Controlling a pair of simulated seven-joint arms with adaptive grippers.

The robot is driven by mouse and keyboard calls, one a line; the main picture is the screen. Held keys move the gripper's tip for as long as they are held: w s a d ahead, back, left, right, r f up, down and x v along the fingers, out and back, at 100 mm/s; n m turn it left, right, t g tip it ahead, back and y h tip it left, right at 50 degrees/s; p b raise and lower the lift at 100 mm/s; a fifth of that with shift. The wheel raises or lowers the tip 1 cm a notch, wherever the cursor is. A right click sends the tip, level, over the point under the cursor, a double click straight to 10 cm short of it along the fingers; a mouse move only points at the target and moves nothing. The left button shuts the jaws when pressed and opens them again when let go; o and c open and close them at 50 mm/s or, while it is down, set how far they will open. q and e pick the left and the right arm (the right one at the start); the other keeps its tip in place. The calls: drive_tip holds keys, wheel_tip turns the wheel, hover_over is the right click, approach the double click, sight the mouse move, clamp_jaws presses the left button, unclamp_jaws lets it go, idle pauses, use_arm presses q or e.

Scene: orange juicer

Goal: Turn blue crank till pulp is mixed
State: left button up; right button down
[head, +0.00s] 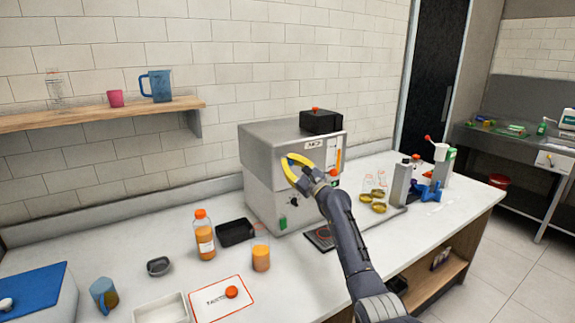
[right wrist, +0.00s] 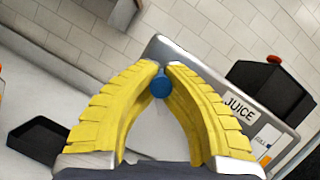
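The juicer is a grey box-shaped machine (head: 262,186) on the white counter; its "JUICE" label shows in the right wrist view (right wrist: 238,106). My right gripper (head: 290,160) has yellow fingers and is at the upper front of the juicer. In the right wrist view its fingertips (right wrist: 162,70) close in on either side of a round blue knob (right wrist: 160,87). The knob sits between the tips, seemingly pinched. The rest of the crank is hidden behind the fingers, and the knob cannot be seen in the head view. Any pulp is hidden too. My left gripper is out of view.
An orange juice bottle (head: 204,240), a glass of juice (head: 261,258) and a black tray (head: 234,232) stand left of my right arm. A black box (head: 321,121) sits on the juicer. Blue parts (head: 429,192) and yellow rings (head: 378,207) lie to the right.

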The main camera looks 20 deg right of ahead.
drive_tip(key=shift+r+m, duration=0.3)
drive_tip(key=shift+r, duration=0.3)
drive_tip(key=c, duration=1.7)
unclamp_jaws()
drive_tip(key=shift+a, duration=0.1)
drive_tip(key=o, duration=0.4)
drive_tip(key=shift+f, duration=0.25)
drive_tip(key=shift+f, duration=0.1)
drive_tip(key=shift+s+d+f, duration=0.25)
drive_tip(key=shift+s+d, duration=0.15)
drive_tip(key=v, duration=1.1)
drive_tip(key=shift+s+a+r, duration=0.1)
drive_tip(key=shift+a, duration=0.05)
